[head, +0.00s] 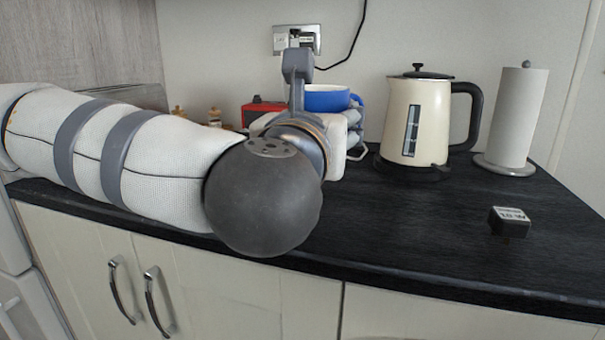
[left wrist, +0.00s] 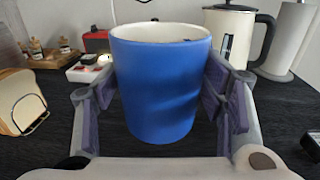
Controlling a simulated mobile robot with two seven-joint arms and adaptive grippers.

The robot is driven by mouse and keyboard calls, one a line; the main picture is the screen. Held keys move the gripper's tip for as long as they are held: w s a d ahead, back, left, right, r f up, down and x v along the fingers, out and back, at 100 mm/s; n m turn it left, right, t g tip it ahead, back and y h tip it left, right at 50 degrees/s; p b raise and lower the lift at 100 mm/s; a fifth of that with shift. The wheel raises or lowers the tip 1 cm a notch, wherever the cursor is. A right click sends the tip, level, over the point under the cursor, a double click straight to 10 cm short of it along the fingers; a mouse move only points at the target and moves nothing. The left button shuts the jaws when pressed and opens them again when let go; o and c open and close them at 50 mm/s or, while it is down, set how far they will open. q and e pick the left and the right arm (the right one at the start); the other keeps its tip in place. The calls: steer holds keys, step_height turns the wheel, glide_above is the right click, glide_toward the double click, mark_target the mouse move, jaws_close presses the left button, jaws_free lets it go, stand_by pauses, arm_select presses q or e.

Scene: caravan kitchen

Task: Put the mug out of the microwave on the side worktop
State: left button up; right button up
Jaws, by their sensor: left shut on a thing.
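The blue mug (head: 326,98) with a white inside is upright on the far side of my left wrist, mostly hidden by my arm in the head view. In the left wrist view the mug (left wrist: 160,85) fills the middle, between the two fingers of my left gripper (left wrist: 165,100). The gripper is shut on its sides. The mug is over the dark side worktop (head: 420,230); I cannot tell whether its base touches it. No handle shows clearly. The microwave is in neither view. My right gripper is not in view.
A cream kettle (head: 428,120) and a paper towel roll (head: 518,115) stand right of the mug. A small black box (head: 509,221) lies front right. The worktop's front middle is clear.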

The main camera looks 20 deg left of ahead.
arm_select(q)
steer(key=w+a+f, duration=0.2)
steer(key=w+a, duration=0.1)
steer(key=shift+a, duration=0.1)
steer(key=w+a+f, duration=0.1)
steer(key=f, duration=0.1)
steer(key=w+a+f, duration=0.1)
steer(key=f, duration=0.2)
steer(key=w+a+f+b, duration=0.1)
steer(key=w+f, duration=0.1)
steer(key=f, duration=0.1)
steer(key=shift+a+f, duration=0.1)
steer(key=shift+a, duration=0.3)
steer(key=shift+d+f, duration=0.1)
steer(key=shift+f, duration=0.35)
steer(key=shift+s, duration=0.1)
steer(key=shift+f, duration=0.2)
steer(key=o, duration=1.6)
